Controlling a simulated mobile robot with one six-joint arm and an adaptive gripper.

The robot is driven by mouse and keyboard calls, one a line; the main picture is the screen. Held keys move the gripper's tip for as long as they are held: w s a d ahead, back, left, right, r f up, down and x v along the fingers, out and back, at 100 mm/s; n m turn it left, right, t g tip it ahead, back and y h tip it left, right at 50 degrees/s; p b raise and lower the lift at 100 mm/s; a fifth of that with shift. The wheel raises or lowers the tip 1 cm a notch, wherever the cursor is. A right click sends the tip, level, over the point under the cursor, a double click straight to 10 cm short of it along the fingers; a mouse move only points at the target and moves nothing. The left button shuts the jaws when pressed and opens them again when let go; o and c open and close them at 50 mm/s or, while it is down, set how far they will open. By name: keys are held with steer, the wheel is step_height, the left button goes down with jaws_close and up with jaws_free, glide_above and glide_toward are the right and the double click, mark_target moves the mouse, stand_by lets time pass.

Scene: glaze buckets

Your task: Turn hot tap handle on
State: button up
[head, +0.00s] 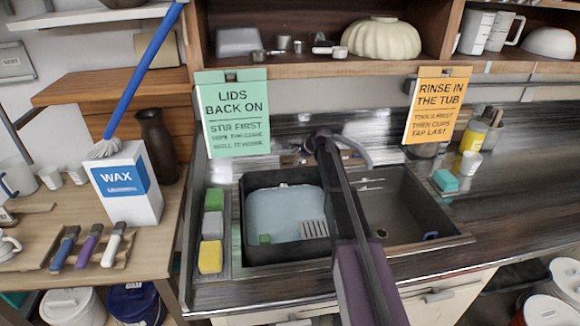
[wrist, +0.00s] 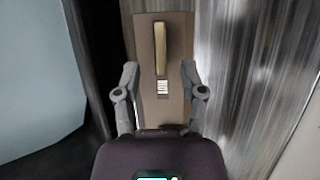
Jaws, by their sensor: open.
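The tap's curved grey spout (head: 357,150) rises behind the sink in the head view. My arm crosses the sink, and my gripper (head: 321,140) is at its far end, beside the spout and in front of the tap's base. The hot tap handle cannot be made out clearly; my arm and gripper may hide it. In the wrist view my gripper (wrist: 160,80) has its two grey fingers apart. Between them shows a brown plate (wrist: 145,50) with a tan upright bar (wrist: 160,47). I cannot tell whether this belongs to the tap, or whether the fingers touch it.
A pale blue tub (head: 285,208) sits in the left basin. The right basin (head: 390,215) is mostly clear. A green sign (head: 233,112) and an orange sign (head: 438,105) hang over the counter. Sponges (head: 211,225) line the left edge. A WAX box (head: 127,185) stands farther left.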

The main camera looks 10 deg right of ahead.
mark_target(291, 160)
steer(key=shift+b+x, duration=1.6)
steer(key=shift+x, duration=0.95)
jaws_close()
